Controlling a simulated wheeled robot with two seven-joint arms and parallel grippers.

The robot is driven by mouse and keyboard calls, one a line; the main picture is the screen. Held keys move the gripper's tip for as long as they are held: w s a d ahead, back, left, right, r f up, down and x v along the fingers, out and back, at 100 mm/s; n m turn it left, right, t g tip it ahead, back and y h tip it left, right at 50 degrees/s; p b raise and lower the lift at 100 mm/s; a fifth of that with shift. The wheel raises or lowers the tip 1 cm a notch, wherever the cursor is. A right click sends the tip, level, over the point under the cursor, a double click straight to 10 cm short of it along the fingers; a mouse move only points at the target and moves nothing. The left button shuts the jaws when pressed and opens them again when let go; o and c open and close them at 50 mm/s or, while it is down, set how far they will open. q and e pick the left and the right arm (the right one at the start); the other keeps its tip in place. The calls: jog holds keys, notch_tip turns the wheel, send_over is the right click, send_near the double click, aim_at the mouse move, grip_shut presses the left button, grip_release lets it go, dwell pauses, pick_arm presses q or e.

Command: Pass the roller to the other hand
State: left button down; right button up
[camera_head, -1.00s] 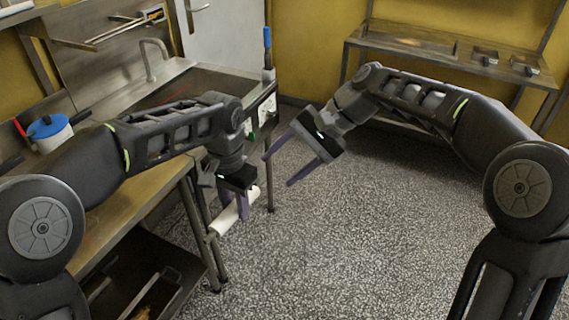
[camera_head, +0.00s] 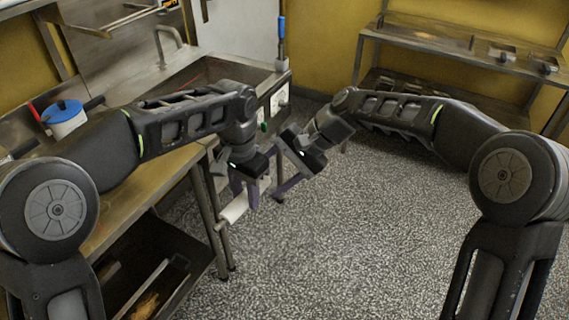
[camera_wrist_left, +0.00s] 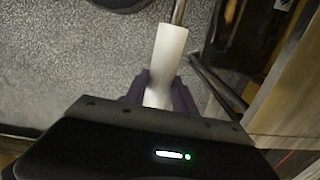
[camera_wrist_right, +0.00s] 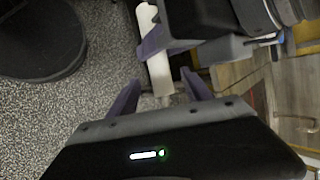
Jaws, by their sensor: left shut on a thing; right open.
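The roller (camera_head: 235,207) is a white cylinder with a thin metal rod at its end. It is held in the air between the worktable and the open floor. My left gripper (camera_head: 247,196) is shut on it. In the left wrist view the roller (camera_wrist_left: 167,58) sits between the purple fingers (camera_wrist_left: 158,92). My right gripper (camera_head: 279,193) is open, close beside the left one on its right. In the right wrist view the roller (camera_wrist_right: 156,52) points toward the gap between my right fingers (camera_wrist_right: 160,90); I cannot tell whether they touch it.
A sink unit (camera_head: 205,75) is behind. A steel shelf table (camera_head: 440,45) stands at the back right. The floor at centre right is clear.

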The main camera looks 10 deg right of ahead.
aim_at(261, 185)
jog(key=shift+x, duration=1.65)
grip_shut()
pick_arm(q)
jog(key=c, duration=0.9)
grip_release()
jog(key=shift+c, duration=0.2)
jog(key=shift+r, duration=0.15)
